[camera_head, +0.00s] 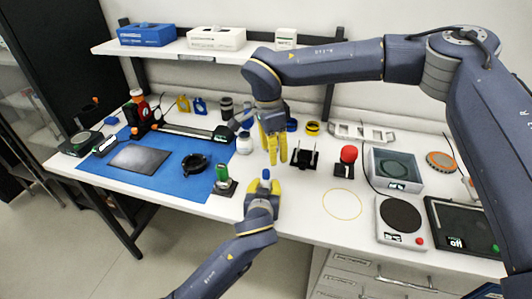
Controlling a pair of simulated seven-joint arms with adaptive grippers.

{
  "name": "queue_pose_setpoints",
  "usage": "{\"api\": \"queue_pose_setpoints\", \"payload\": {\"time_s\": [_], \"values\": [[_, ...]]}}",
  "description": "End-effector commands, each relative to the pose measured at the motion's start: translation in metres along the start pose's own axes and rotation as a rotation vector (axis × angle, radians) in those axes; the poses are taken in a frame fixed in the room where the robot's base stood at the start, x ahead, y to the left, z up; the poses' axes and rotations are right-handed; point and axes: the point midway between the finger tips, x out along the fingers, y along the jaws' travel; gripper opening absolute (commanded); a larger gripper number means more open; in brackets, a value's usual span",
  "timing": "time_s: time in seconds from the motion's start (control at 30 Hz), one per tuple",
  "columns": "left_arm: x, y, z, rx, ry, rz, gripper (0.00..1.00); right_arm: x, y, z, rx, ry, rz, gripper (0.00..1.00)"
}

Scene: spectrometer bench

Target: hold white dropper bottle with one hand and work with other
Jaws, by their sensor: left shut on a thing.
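My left gripper (263,184) reaches in from the bottom at the bench's front edge. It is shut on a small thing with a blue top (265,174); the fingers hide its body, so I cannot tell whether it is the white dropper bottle. My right gripper (277,160) hangs fingers down, behind and above the left one. Its yellow fingers are close together, and I cannot tell whether they are open. A small white bottle or jar (245,146) stands left of the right gripper.
A blue mat (140,185) with a grey plate and a black ring covers the left bench. A green-topped item (222,176) stands left of the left gripper. A black holder (304,158), red-knobbed device (347,158) and round-plate instrument (401,216) are at right. A yellow circle (342,190) surrounds bare bench.

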Motion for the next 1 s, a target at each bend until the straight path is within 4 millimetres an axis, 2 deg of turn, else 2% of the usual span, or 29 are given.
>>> {"api": "queue_pose_setpoints", "payload": {"time_s": [0.6, 0.8, 1.0], "values": [[0.0, 0.0, 0.001, 0.001, -0.002, 0.0, 0.0, 0.005, -0.001, 0.019, -0.99, -0.079, -0.046, 0.4], [0.0, 0.0, 0.001, 0.001, -0.002, 0.0, 0.0, 0.005, -0.003, 0.021, -1.216, -0.078, -0.071, 0.4], [0.0, 0.0, 0.001, 0.001, -0.002, 0.0, 0.0, 0.005, -0.004, 0.021, -1.339, -0.073, -0.081, 0.4]]}}
